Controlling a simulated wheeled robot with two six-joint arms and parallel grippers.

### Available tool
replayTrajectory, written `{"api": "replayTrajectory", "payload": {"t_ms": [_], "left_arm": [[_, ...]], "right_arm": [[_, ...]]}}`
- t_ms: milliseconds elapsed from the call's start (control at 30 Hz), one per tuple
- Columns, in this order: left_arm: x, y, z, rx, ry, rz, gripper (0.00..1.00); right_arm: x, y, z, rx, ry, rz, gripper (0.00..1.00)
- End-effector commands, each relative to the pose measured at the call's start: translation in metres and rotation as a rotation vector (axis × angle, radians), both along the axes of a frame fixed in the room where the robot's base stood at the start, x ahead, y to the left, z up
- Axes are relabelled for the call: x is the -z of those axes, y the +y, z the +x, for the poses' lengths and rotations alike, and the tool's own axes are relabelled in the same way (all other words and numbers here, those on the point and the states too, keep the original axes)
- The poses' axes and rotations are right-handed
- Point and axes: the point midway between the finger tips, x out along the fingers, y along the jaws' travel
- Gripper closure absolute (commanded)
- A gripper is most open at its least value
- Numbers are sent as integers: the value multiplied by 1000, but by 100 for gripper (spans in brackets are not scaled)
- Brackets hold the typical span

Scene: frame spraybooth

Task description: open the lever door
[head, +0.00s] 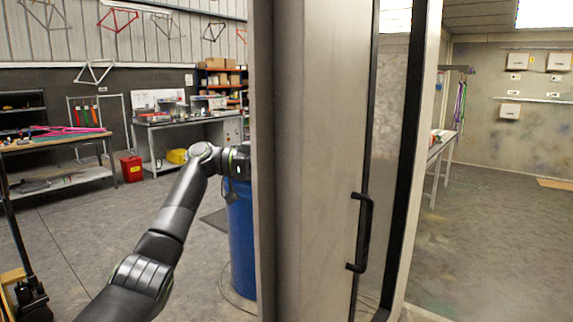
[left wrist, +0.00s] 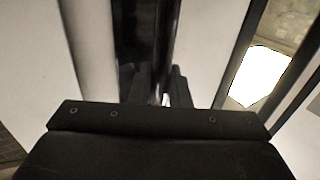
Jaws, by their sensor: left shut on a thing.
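A tall pale grey door panel (head: 318,150) fills the middle of the head view. A black D-shaped pull handle (head: 363,232) is on its right part. My left arm comes in from the left and its wrist passes behind the panel's left edge, so the left gripper is hidden there. In the left wrist view the left gripper (left wrist: 160,88) has its two dark fingers close together around a dark upright bar (left wrist: 146,35), which I cannot identify surely as the lever. Pale panel surfaces stand on both sides of it. My right gripper is in neither view.
A blue drum (head: 242,240) stands behind my left forearm, close to the panel. Right of the panel, a black and white upright frame (head: 410,160) borders the booth, whose floor (head: 490,250) is mostly clear. A workbench (head: 60,143) is at far left.

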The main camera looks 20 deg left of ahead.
Motion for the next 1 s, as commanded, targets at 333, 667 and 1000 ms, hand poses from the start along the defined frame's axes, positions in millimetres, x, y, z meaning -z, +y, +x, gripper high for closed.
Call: {"api": "replayTrajectory", "payload": {"t_ms": [333,667,1000], "left_arm": [[0,0,0,0,-1,2,65],[2,15,-3,-3,0,1,65],[2,92,-21,-5,0,0,65]], "right_arm": [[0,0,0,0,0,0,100],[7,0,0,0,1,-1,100],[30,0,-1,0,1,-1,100]]}}
